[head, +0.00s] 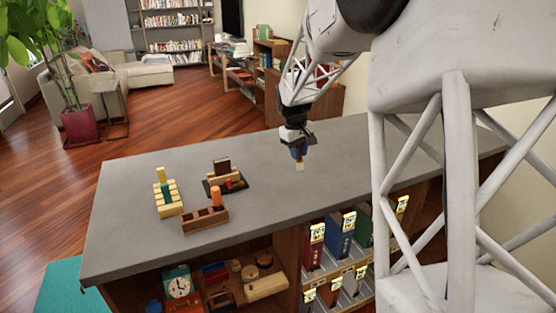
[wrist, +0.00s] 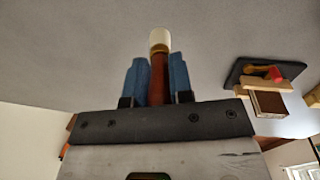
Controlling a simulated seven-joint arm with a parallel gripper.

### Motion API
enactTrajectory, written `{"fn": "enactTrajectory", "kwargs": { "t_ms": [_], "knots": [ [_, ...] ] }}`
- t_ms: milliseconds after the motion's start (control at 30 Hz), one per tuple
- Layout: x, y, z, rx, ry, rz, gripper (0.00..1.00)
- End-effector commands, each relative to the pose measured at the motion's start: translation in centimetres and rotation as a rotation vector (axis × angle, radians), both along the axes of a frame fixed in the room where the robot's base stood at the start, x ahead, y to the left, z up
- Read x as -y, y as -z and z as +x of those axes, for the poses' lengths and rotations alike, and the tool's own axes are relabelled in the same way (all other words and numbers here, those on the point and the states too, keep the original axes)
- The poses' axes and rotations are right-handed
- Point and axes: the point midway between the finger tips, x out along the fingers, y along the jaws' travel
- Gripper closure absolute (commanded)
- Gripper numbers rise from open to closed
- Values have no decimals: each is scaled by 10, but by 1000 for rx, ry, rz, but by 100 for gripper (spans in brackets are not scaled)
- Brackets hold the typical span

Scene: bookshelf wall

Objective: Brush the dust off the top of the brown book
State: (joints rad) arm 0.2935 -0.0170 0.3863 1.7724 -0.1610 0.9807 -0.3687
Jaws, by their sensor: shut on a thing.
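My gripper (head: 297,148) hangs above the right part of the grey counter. In the wrist view its blue fingers (wrist: 159,78) are shut on a brush with a reddish-brown handle (wrist: 159,72) and a pale head (wrist: 159,40). The pale brush head (head: 300,167) also shows below the fingers in the head view. The brown book (head: 222,166) stands upright in a wooden holder on a dark mat, left of my gripper and apart from it. It shows at the right of the wrist view (wrist: 270,103). Dust on its top is too small to make out.
A wooden compartment box (head: 190,224) with an orange cylinder (head: 215,195) stands in front of the book. A pale slatted rack (head: 168,203) stands left of it. The grey counter (head: 270,205) is clear between the book and my gripper. Shelves with binders (head: 340,236) lie below.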

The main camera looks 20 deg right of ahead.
Motion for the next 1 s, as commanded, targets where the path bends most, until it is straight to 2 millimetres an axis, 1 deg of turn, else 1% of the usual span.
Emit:
{"fn": "enactTrajectory", "kwargs": {
  "t_ms": [33, 300, 400, 500, 800, 1000],
  "knots": [
    [15, -1, 3, -1, 36, -3, 100],
    [93, -2, 9, -6, 239, -22, 100],
    [121, -3, 10, -9, 307, -29, 100],
    [142, -4, 10, -13, 358, -35, 100],
    [186, -6, 11, -22, 446, -51, 100],
    [206, -8, 16, -27, 468, -64, 100]
  ]
}}
